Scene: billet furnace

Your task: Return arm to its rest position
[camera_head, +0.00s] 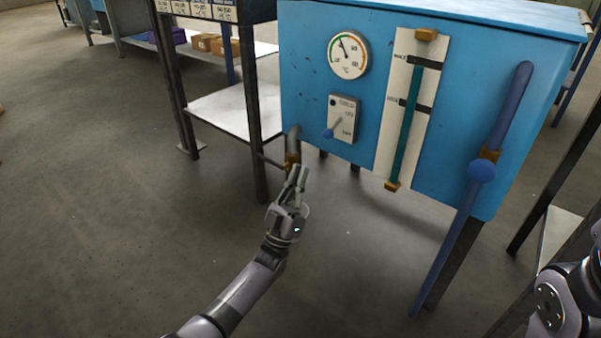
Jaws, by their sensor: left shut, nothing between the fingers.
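My left arm (234,300) comes in from the bottom and reaches up to the middle of the view. My left gripper (298,178) is shut and empty, fingers pointing up. I cannot tell whether the fingertips touch the fitting. Part of my right arm (560,305) shows at the lower right edge; its gripper is out of view.
The cabinet carries a round gauge (348,55), a switch plate (342,119), a level tube (410,110) and a long blue lever (460,220) sticking out low on the right. A dark-legged rack (253,100) stands left of it. The floor (100,230) at left is clear.

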